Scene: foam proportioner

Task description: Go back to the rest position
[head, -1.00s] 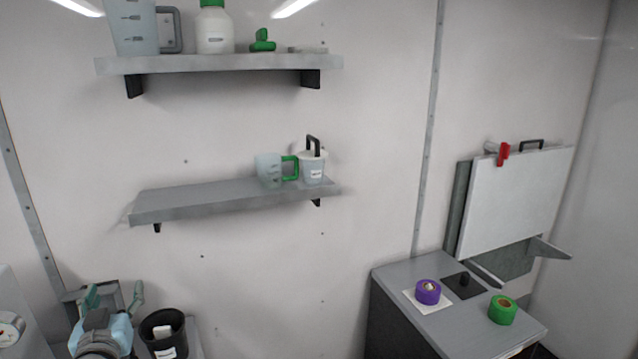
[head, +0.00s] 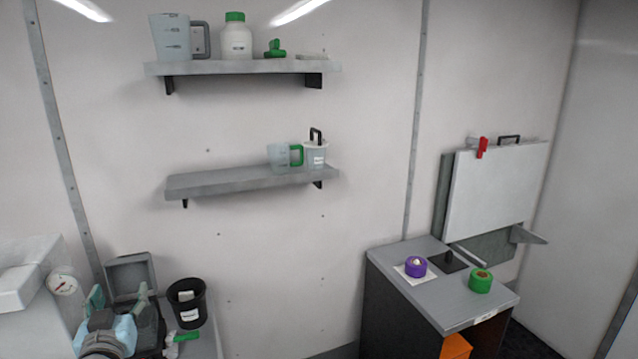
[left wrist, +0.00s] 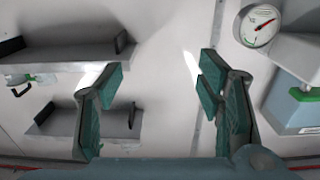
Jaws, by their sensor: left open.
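My left gripper (head: 118,297) is at the lower left of the head view, with teal finger pads. In the left wrist view its two fingers (left wrist: 160,85) stand wide apart with nothing between them. In the head view it appears in front of an open grey case (head: 130,272) and left of a black cup (head: 187,303); whether it touches either I cannot tell. My right gripper is in neither current view.
A lower shelf (head: 225,182) holds a measuring cup (head: 279,158) and a lidded container (head: 315,157). An upper shelf (head: 235,68) holds a jug and bottle. A cabinet (head: 440,290) at right carries purple (head: 416,266) and green (head: 480,281) rolls. A gauge (head: 62,281) is at left.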

